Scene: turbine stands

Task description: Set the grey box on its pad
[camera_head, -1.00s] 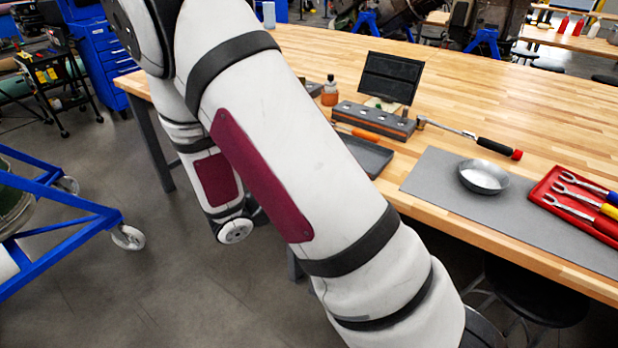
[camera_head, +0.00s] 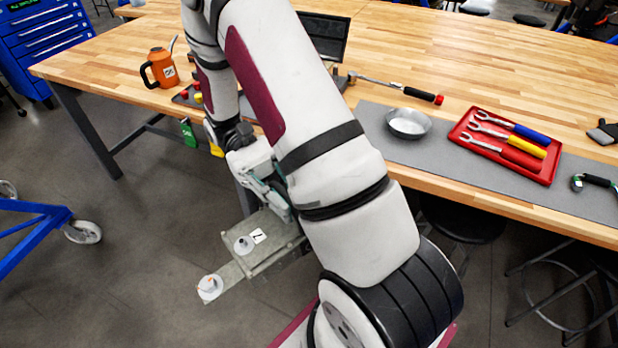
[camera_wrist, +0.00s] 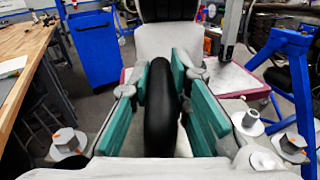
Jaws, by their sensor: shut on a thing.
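My gripper (camera_head: 268,192) hangs beside the bench, partly hidden by my arm in the head view. Just below it is a flat grey box (camera_head: 281,244) with a small white label and white round knobs on and beside it. In the wrist view the teal pads of my gripper (camera_wrist: 160,105) are closed on both sides of a rounded black part (camera_wrist: 160,115), which looks like the box's handle. White knobs (camera_wrist: 250,122) show at both sides there. I cannot pick out the pad in any view.
The wooden bench (camera_head: 110,70) runs behind my arm. On it are an orange mug (camera_head: 165,70), a grey mat (camera_head: 450,165), a metal bowl (camera_head: 408,123) and a red tray (camera_head: 470,118) of wrenches. Stools and a blue wheeled frame (camera_head: 35,230) stand on the floor.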

